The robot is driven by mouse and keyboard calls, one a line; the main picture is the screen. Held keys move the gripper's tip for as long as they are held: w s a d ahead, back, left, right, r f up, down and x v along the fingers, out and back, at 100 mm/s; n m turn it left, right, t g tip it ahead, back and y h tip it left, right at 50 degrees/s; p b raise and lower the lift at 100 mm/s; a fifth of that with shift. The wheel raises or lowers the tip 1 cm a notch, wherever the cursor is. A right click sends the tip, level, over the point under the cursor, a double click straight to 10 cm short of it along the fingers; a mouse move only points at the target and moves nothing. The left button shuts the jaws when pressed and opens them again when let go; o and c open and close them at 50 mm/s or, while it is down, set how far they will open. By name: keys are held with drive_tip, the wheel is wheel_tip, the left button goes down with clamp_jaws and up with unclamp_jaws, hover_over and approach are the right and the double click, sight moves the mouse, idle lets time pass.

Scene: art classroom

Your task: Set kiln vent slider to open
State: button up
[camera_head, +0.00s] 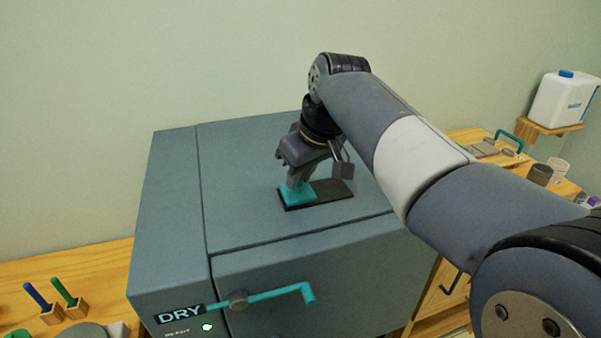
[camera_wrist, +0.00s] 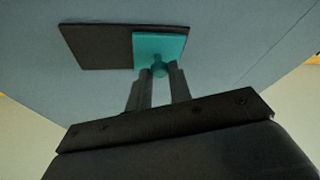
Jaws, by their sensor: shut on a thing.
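The kiln (camera_head: 245,165) is a large blue-grey box with a flat top. On its top lies a dark vent plate (camera_head: 334,190) with a teal slider (camera_head: 296,197) at its left end. The dark part right of the slider is uncovered. My gripper (camera_head: 299,181) points down at the slider. In the wrist view my gripper (camera_wrist: 159,76) is shut on the small round knob (camera_wrist: 159,67) of the teal slider (camera_wrist: 160,46), and the dark plate (camera_wrist: 95,46) stretches to the left.
The kiln front has a teal handle (camera_head: 280,293) and a DRY label (camera_head: 180,314). A wooden bench (camera_head: 105,256) with colored tools stands at left. At right are a counter with small pots (camera_head: 540,174) and a white jug (camera_head: 564,99) on a shelf.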

clamp_jaws()
drive_tip(key=d, duration=0.2)
drive_tip(key=w+d, duration=0.1)
drive_tip(key=d, duration=0.1)
drive_tip(key=w+d+p, duration=0.1)
drive_tip(key=d, duration=0.1)
drive_tip(key=shift+d, duration=0.2)
drive_tip(key=o, duration=0.7)
unclamp_jaws()
drive_tip(key=shift+d, duration=0.2)
drive_tip(key=shift+o, duration=0.4)
drive_tip(key=v, duration=1)
drive_tip(key=shift+r, duration=0.4)
drive_tip(key=shift+s+f, duration=0.1)
